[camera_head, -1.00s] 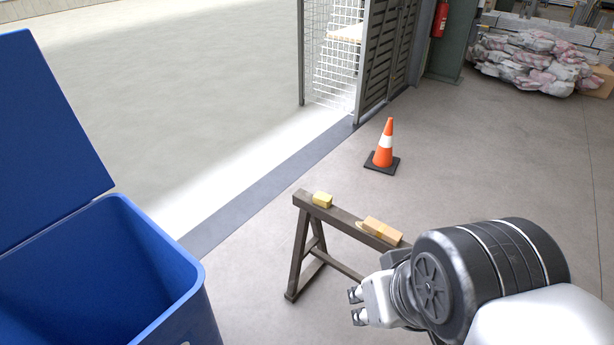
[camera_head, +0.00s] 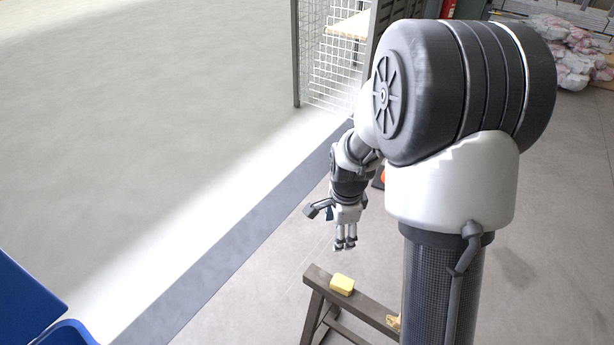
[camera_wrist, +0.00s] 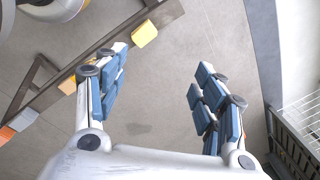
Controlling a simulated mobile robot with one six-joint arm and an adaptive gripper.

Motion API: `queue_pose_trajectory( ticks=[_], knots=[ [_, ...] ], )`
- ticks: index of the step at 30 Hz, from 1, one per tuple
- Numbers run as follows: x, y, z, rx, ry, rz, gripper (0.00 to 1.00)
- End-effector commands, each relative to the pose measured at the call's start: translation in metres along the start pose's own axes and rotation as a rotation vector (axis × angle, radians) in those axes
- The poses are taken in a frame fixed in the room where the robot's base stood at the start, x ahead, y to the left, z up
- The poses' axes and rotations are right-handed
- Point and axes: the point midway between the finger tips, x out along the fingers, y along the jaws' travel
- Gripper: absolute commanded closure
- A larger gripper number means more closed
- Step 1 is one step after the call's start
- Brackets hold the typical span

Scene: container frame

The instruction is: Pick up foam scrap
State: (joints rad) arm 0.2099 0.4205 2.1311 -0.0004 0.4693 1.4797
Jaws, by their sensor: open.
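A small yellow block (camera_head: 342,285) that looks like the foam scrap rests on the left end of the dark sawhorse beam (camera_head: 318,276). In the wrist view the yellow block (camera_wrist: 144,34) is at the upper middle, ahead of the fingers and left of centre. My gripper (camera_head: 345,244) points down above and behind the sawhorse end in the head view. In the wrist view my gripper (camera_wrist: 160,88) is open with blue-padded fingers spread, and only bare floor shows between them. It does not touch the block.
An orange-tan block (camera_head: 393,321) lies further along the beam, partly hidden by my arm; it also shows in the wrist view (camera_wrist: 68,86). A blue bin (camera_head: 70,333) is at lower left. A mesh cage (camera_head: 325,60) stands behind. My arm mostly hides the traffic cone (camera_head: 383,175).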

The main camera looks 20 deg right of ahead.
Motion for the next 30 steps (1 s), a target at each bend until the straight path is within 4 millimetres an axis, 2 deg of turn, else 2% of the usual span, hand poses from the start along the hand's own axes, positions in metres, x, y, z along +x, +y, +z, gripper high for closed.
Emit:
queue_pose_trajectory(
  ticks=[1, 3, 6, 9, 12, 17, 27, 30],
  knots=[
    [0.022, 0.000, -0.007, 0.109, 0.000, 0.034, 0.37],
    [0.052, -0.001, -0.015, 0.261, 0.004, 0.057, 0.37],
    [0.089, 0.004, -0.024, 0.443, 0.013, 0.087, 0.37],
    [0.117, 0.010, -0.030, 0.574, 0.022, 0.105, 0.37],
    [0.133, 0.015, -0.033, 0.654, 0.028, 0.116, 0.37],
    [0.157, 0.019, -0.034, 0.693, 0.031, 0.121, 0.37],
    [0.230, 0.028, -0.033, 0.690, 0.031, 0.122, 0.37],
    [0.247, 0.030, -0.033, 0.690, 0.031, 0.121, 0.37]
  ],
)
